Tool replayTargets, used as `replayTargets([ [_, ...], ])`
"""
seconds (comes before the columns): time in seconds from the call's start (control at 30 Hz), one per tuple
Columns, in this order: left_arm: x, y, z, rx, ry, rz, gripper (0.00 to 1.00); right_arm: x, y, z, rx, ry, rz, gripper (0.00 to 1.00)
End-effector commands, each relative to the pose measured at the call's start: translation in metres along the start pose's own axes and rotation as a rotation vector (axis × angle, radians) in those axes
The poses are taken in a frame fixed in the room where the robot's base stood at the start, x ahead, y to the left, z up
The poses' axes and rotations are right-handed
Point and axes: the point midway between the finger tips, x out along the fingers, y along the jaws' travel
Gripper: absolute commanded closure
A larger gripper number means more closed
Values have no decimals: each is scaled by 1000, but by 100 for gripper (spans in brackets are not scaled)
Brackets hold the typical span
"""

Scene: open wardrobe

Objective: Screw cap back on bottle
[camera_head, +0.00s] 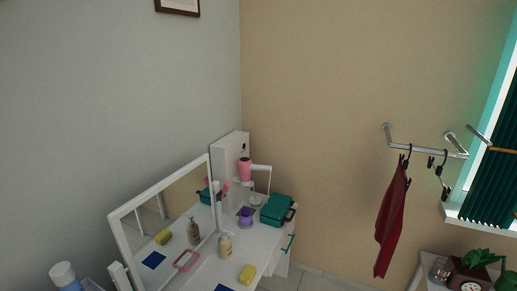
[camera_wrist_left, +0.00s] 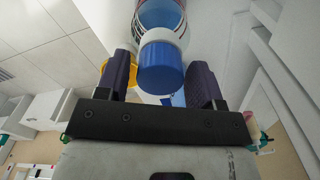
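In the left wrist view a round blue cap (camera_wrist_left: 162,68) sits in the middle, between the two dark fingertips of my left gripper (camera_wrist_left: 162,78). A white ring shows just beyond the cap. Behind it is a wider blue and white cylinder (camera_wrist_left: 160,14), seemingly the bottle, cut off by the top edge. I cannot tell whether cap and bottle touch. My right gripper is not in view. In the head view a white-topped blue object (camera_head: 63,271) stands at the lower left corner; I cannot tell whether it is the bottle.
A white dressing table carries a mirror (camera_head: 133,226), a pump bottle (camera_head: 225,247), a yellow sponge (camera_head: 247,274), a teal case (camera_head: 276,210), a purple item (camera_head: 246,217) and a pink hair dryer (camera_head: 244,169). A red cloth (camera_head: 391,222) hangs from a wall rail at right.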

Motion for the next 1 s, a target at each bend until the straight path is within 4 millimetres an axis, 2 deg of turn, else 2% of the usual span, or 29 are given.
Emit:
replayTargets([
  [0.03,0,0,0,0,0,0,34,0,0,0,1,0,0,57],
  [0.1,0,0,0,-1,0,0,28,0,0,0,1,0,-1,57],
  [0.27,0,0,0,-1,0,0,27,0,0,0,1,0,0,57],
  [0.33,0,0,0,-1,0,0,32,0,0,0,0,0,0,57],
  [0.6,-1,0,0,-19,0,0,32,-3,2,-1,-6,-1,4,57],
  [1.0,-4,1,0,-334,0,2,32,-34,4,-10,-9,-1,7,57],
])
